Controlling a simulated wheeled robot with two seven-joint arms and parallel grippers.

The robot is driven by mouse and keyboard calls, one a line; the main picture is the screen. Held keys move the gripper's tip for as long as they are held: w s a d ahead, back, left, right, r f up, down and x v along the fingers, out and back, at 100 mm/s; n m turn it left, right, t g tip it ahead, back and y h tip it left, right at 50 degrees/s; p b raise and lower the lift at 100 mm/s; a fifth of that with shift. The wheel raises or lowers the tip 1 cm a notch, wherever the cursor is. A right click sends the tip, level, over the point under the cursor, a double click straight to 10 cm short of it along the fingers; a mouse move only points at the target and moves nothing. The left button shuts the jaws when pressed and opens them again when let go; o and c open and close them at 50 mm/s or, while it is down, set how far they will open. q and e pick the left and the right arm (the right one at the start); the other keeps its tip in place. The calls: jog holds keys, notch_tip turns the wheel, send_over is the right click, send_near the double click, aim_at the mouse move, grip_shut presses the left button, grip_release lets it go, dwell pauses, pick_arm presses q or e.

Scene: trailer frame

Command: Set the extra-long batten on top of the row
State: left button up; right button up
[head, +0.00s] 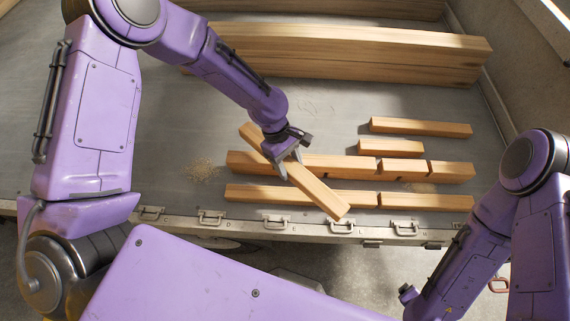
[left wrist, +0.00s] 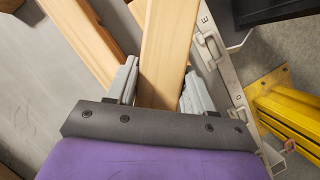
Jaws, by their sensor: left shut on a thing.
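My left gripper (head: 284,165) is shut on a long pale wooden batten (head: 322,196), gripping it between its middle and far end. The batten slants from upper left to lower right, above the two rows in the head view. The left wrist view shows this batten (left wrist: 167,45) between the grey fingers (left wrist: 158,88). The far row (head: 452,170) has several pieces end to end with narrow gaps. The near row (head: 430,202) has a longer left part and a right piece. The held batten hides part of both rows. My right gripper is out of view.
A batten (head: 420,127) and a shorter piece (head: 390,148) lie behind the far row. Thick beams (head: 360,57) lie at the back. The metal edge with latches (head: 275,222) runs along the front. Bare bed (head: 150,165) shows on the left, with sawdust (head: 203,170).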

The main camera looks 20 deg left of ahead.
aim_at(290, 176)
pick_arm(q)
jog(key=s+n+t+p, duration=0.1)
jog(key=n, duration=0.1)
jog(key=s+n+t+p, duration=0.1)
jog(key=s+n, duration=0.1)
jog(key=n, duration=0.1)
jog(key=shift+d, duration=0.4)
pick_arm(e)
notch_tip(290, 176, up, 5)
jog(key=p, duration=0.1)
pick_arm(q)
jog(key=n, duration=0.1)
jog(key=f+n+t, duration=0.1)
jog(key=n, duration=0.1)
jog(key=shift+s+f+b, duration=0.15)
jog(key=shift+s+b, duration=0.15)
jog(key=shift+s, duration=0.05)
notch_tip(290, 176, down, 6)
jog(key=b, duration=0.6)
jog(key=shift+b, duration=0.35)
jog(key=shift+f, duration=0.15)
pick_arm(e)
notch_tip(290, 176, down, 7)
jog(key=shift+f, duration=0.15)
pick_arm(q)
jog(key=o, duration=1.4)
